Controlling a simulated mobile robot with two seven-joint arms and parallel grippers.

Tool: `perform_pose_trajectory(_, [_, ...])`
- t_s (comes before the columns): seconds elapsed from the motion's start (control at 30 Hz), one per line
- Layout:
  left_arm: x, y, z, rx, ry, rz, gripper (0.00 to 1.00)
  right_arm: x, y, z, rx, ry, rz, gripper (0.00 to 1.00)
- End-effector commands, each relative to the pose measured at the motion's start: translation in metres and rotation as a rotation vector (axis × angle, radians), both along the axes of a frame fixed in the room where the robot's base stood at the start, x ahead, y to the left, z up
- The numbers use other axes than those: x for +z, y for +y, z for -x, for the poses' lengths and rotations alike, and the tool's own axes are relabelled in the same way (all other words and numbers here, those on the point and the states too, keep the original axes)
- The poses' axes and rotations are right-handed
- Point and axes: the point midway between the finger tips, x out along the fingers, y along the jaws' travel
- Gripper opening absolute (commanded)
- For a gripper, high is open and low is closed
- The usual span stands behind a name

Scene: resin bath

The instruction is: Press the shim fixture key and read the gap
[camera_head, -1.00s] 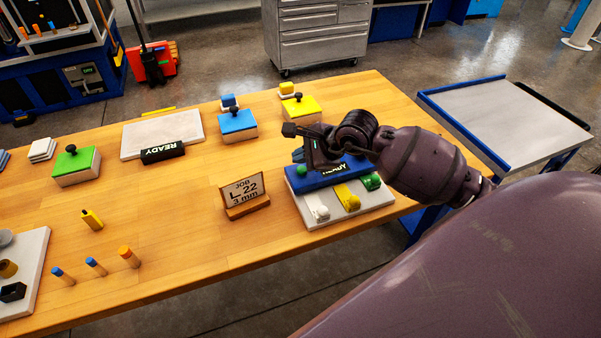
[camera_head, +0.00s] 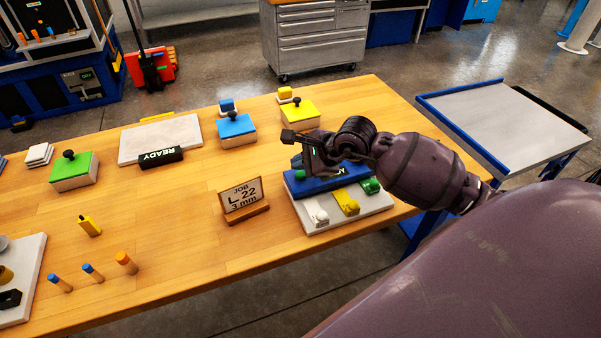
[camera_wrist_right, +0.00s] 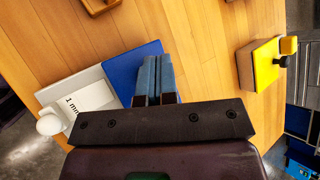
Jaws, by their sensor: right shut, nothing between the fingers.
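The shim fixture stands at the right end of the bench: a blue block (camera_head: 336,181) on a white base (camera_head: 375,207), with white (camera_head: 320,218), yellow (camera_head: 346,203) and green (camera_head: 370,186) pieces along its front. Another green knob (camera_head: 300,176) shows at its left. Dark lettering area on the blue block is partly hidden by my arm. My right gripper (camera_head: 298,161) is shut and empty over the block's back left. In the right wrist view its fingers (camera_wrist_right: 157,78) lie over the blue block (camera_wrist_right: 127,70); contact cannot be told. My left gripper is not in view.
A job card reading L 22, 3 mm (camera_head: 242,196) stands left of the fixture. Blue (camera_head: 236,127), yellow (camera_head: 299,109) and green (camera_head: 74,170) knobbed blocks and a plate with a READY display (camera_head: 161,157) are behind.

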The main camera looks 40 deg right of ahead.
Motion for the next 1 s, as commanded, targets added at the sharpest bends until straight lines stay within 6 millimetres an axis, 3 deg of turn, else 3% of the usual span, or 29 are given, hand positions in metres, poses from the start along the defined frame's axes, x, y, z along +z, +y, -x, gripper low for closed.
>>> perform_pose_trajectory(1.0, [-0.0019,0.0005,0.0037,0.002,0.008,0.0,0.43,-0.0001,0.0001,0.0,0.0,0.0,0.0,0.0])
